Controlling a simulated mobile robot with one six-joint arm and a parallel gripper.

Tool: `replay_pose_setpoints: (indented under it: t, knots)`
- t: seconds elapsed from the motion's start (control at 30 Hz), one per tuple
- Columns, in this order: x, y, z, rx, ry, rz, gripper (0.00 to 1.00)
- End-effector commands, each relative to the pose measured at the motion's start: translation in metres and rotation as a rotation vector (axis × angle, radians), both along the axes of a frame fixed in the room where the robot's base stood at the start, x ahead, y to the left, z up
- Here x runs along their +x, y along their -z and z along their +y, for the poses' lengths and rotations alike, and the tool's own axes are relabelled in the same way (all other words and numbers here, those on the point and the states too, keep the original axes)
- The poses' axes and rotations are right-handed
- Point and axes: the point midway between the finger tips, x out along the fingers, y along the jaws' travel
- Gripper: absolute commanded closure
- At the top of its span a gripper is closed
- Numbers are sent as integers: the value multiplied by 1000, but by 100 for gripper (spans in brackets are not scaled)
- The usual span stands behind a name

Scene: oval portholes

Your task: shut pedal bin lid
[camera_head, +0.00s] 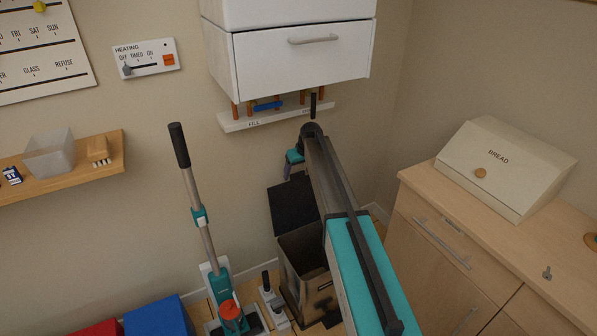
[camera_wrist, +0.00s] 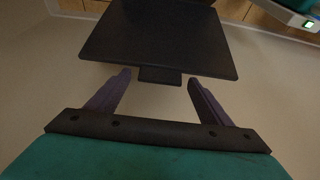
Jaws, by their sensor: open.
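The pedal bin (camera_head: 303,268) is a grey-brown box on the floor below the wall cabinet, partly hidden behind my arm. Its dark lid (camera_head: 291,206) stands raised at the back of the bin, so the bin is open. My gripper (camera_head: 287,172) is above the lid's upper edge. In the wrist view the lid (camera_wrist: 160,42) is a dark panel with a small tab (camera_wrist: 160,75) at its near edge. My gripper's two purple fingers (camera_wrist: 159,80) are spread apart, one on each side of the tab. I see no clear contact with it.
A white wall cabinet (camera_head: 300,55) and a peg rail (camera_head: 275,117) are above the bin. An upright floor cleaner (camera_head: 203,235) stands to its left. A wooden counter (camera_head: 500,235) with a bread box (camera_head: 505,165) is at the right. A shelf (camera_head: 70,175) is at the left.

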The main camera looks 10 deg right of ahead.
Motion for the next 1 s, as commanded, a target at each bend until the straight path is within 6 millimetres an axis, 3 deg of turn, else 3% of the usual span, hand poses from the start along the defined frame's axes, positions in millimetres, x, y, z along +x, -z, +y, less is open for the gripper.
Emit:
replay_pose_setpoints:
  t: [0.23,0.57,1.0]
  knots:
    - [0,0,0,0,0,0,30]
    - [0,0,-2,0,1,0,86]
    - [-7,0,-4,6,4,-19,86]
